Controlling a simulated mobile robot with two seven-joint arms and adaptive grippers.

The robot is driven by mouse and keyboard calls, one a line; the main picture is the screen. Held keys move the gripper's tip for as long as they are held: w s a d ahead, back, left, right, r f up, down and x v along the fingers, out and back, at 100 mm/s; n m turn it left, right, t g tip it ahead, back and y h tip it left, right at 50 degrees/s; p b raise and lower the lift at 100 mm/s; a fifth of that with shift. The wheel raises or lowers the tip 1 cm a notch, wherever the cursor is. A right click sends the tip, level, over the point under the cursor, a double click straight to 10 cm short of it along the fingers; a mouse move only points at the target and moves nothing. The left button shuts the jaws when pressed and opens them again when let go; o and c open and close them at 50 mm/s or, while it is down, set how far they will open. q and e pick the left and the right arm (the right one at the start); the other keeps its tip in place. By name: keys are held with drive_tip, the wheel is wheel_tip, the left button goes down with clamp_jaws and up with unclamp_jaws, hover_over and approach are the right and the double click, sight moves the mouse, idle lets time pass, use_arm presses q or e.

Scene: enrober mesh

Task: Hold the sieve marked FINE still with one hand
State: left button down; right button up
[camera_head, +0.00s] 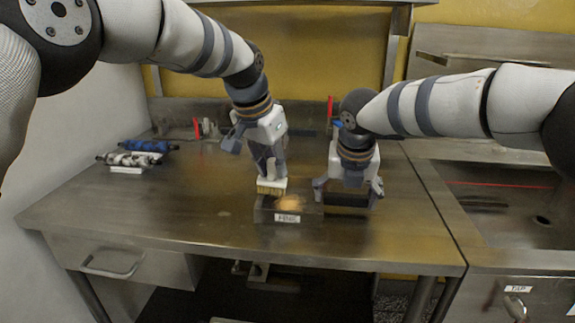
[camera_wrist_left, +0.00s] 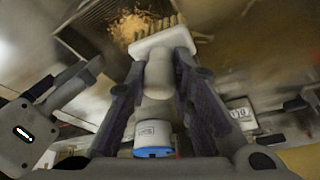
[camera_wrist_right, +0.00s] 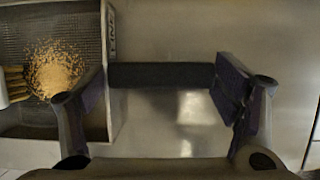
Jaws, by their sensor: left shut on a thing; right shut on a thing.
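The sieve marked FINE (camera_head: 262,215) is a metal box with a mesh floor near the table's front edge, its label facing front in the head view. In the right wrist view its wall (camera_wrist_right: 105,70) and mesh show at left. My right gripper (camera_head: 347,190) is shut on the dark bar (camera_wrist_right: 160,75) at the sieve's right side. Tan crumbs (camera_wrist_right: 55,70) lie on the mesh. My left gripper (camera_head: 268,168) is shut on a white-handled brush (camera_wrist_left: 160,42); its tan bristles are over the mesh beside the crumbs. Whether they touch the mesh is unclear.
A small rack with blue and mottled cylinders (camera_head: 135,155) stands at the table's back left. Red upright parts (camera_head: 330,108) show at the back. The left and front-left of the steel table (camera_head: 120,205) are clear. A sink counter (camera_head: 490,200) adjoins at right.

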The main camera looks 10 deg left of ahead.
use_arm(q)
drive_tip(key=shift+w+a, duration=0.1)
drive_tip(key=shift+a, duration=0.05)
drive_tip(key=shift+w+r, duration=0.1)
drive_tip(key=shift+w, duration=0.55)
drive_tip(key=shift+d, duration=3.95)
drive_tip(key=shift+a+r, duration=0.2)
drive_tip(key=shift+a, duration=1.1)
drive_tip(key=shift+a+r, duration=0.15)
drive_tip(key=shift+a, duration=1.2)
drive_tip(key=shift+a+r, duration=0.2)
drive_tip(key=shift+a, duration=1.1)
drive_tip(key=shift+r, duration=3)
drive_tip(key=shift+d+r, duration=0.1)
drive_tip(key=shift+r, duration=1.4)
drive_tip(key=shift+f, duration=0.1)
